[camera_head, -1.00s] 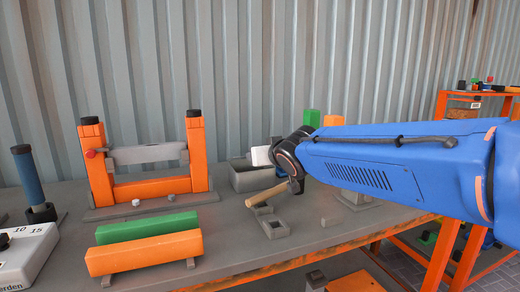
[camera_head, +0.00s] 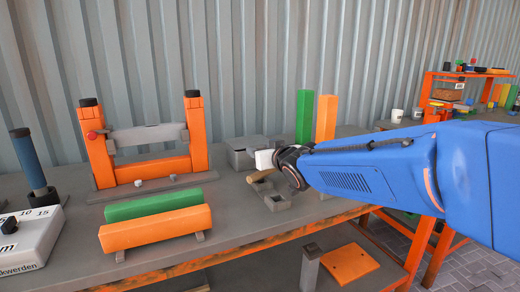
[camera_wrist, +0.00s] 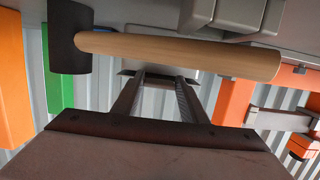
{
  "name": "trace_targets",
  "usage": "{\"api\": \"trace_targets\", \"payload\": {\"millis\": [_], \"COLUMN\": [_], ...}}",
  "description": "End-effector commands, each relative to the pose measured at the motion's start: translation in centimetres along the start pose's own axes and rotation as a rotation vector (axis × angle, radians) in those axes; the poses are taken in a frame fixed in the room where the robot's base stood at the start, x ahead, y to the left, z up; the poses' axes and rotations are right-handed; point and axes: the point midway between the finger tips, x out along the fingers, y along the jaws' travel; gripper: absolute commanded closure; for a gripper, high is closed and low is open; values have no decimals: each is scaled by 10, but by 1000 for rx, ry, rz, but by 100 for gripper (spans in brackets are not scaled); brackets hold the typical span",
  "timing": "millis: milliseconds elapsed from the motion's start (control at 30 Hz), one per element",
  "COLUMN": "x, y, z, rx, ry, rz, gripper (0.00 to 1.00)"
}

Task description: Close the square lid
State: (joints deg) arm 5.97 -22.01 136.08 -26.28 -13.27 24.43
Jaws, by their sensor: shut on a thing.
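My gripper (camera_wrist: 160,72) is shut on a mallet in the wrist view, with the wooden handle (camera_wrist: 200,54) across the fingertips. The grip itself is partly hidden behind the handle. The dark mallet head (camera_wrist: 70,45) is at the left there. In the head view the handle end (camera_head: 256,177) sticks out left of my wrist (camera_head: 290,166), above the bench. A small square grey box (camera_head: 278,203) stands just below it, and a larger grey box (camera_head: 240,158) is behind and left. I cannot clearly make out the square lid or how far it is open.
The bench (camera_head: 225,222) holds an orange frame (camera_head: 150,168) and lying green (camera_head: 153,204) and orange (camera_head: 155,228) beams at left. Upright green (camera_head: 304,115) and orange (camera_head: 326,117) posts stand close behind my arm. Clear bench lies in front of the small box.

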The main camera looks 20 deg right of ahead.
Motion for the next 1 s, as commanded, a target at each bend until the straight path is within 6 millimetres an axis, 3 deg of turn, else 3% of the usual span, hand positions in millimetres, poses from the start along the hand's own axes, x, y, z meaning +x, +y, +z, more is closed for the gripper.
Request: {"api": "trace_targets", "payload": {"millis": [400,433,500,833,1000], "x": [0,0,0,-1,-12], "y": [0,0,0,0,0], "z": [3,3,2,1,0], "rx": [0,0,0,-1,-2], "ry": [-4,-4,-4,-1,1], "rz": [1,1,1,0,-1], "gripper": [100,56,42,42,42]}}
